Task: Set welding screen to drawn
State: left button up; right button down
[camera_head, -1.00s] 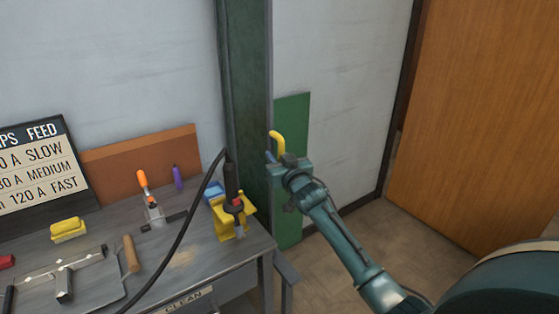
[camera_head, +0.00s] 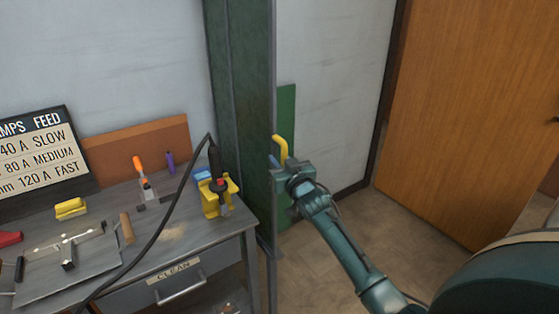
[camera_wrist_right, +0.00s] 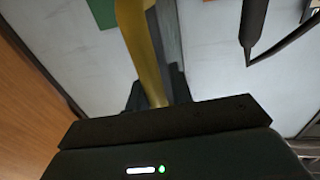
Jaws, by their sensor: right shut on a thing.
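The welding screen (camera_head: 243,120) appears to be the tall dark green panel beside the workbench, with a grey right edge. A yellow handle (camera_head: 280,146) stands at that edge. My right gripper (camera_head: 278,164) is at the handle's lower part and shut on it. In the right wrist view the yellow handle (camera_wrist_right: 140,45) runs down between the dark fingers (camera_wrist_right: 156,98). The fingertips are partly hidden in the head view. My left gripper is not in view.
The workbench (camera_head: 120,285) at the left holds a yellow torch stand (camera_head: 215,200), a black cable and several tools. A lighter green patch (camera_head: 288,105) is on the wall behind the screen edge. A wooden door (camera_head: 470,110) is at the right. Floor (camera_head: 360,225) between is clear.

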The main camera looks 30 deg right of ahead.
jog(key=shift+s+d+f, duration=0.15)
jog(key=shift+d+f, duration=0.05)
jog(key=shift+d, duration=0.15)
jog(key=c, duration=1.6)
grip_release()
jog(key=shift+o, duration=1.2)
jog(key=shift+s+d+r, duration=0.15)
jog(key=shift+s, duration=0.05)
jog(key=shift+a, duration=0.2)
jog(key=s+a+b, duration=0.1)
jog(key=s, duration=1.2)
jog(key=shift+a, duration=0.25)
